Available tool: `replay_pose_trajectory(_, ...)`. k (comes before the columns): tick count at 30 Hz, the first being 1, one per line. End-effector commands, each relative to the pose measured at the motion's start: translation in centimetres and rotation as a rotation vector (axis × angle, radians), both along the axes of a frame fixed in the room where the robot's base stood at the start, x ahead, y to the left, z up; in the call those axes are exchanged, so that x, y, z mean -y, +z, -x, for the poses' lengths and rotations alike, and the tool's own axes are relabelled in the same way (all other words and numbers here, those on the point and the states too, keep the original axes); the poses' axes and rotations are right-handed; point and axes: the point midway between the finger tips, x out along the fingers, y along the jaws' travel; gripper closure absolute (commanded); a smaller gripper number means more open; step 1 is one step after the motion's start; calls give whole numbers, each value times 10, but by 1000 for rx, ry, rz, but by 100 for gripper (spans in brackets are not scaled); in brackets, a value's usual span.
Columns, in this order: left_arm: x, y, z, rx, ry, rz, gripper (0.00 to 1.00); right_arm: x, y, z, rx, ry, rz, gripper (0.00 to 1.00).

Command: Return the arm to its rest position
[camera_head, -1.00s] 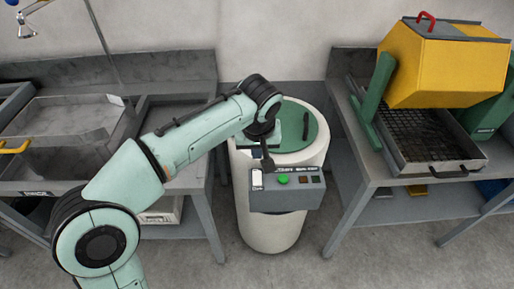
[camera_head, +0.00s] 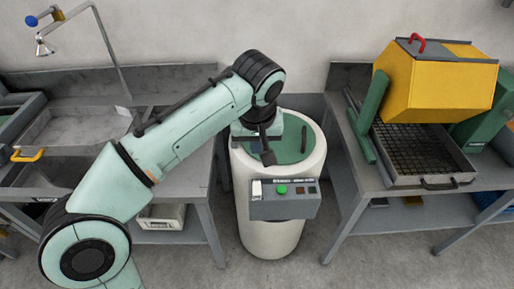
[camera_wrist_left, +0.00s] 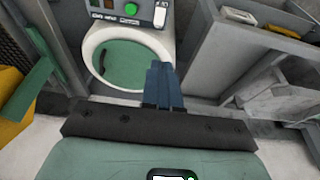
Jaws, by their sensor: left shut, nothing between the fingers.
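My left arm reaches in from the left in the head view. Its gripper (camera_head: 268,156) is shut and empty, above the front part of the round machine's green lid. In the left wrist view the shut fingers (camera_wrist_left: 163,85) show as a dark blue pair, in front of the lid's edge. The machine is a white cylinder (camera_head: 272,235) with a green round lid (camera_head: 295,145) that has a dark handle. A grey control box (camera_head: 284,205) with a green button is on its front. My right gripper is not in view.
A yellow drum (camera_head: 438,85) on green supports stands over a mesh tray (camera_head: 425,155) on the right table. A grey sink bench (camera_head: 70,130) with a tap and yellow handle is at left. A pale bin (camera_head: 162,216) sits under it. Bare floor lies in front.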

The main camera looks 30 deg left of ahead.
Motion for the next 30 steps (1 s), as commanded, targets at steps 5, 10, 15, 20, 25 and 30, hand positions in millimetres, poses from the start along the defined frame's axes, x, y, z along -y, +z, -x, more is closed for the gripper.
replay_pose_trajectory(5,4,14,5,0,-1,0,100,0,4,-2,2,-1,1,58)
replay_pose_trajectory(10,4,15,6,-2,-1,-1,100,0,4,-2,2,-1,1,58)
replay_pose_trajectory(15,4,15,6,-2,-1,-1,100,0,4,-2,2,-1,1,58)
replay_pose_trajectory(20,4,15,6,-2,-1,-1,100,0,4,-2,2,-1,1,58)
replay_pose_trajectory(25,8,4,0,-12,-19,1,100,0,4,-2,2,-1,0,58)
replay_pose_trajectory(30,30,-71,-30,-77,-139,27,100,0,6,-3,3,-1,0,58)
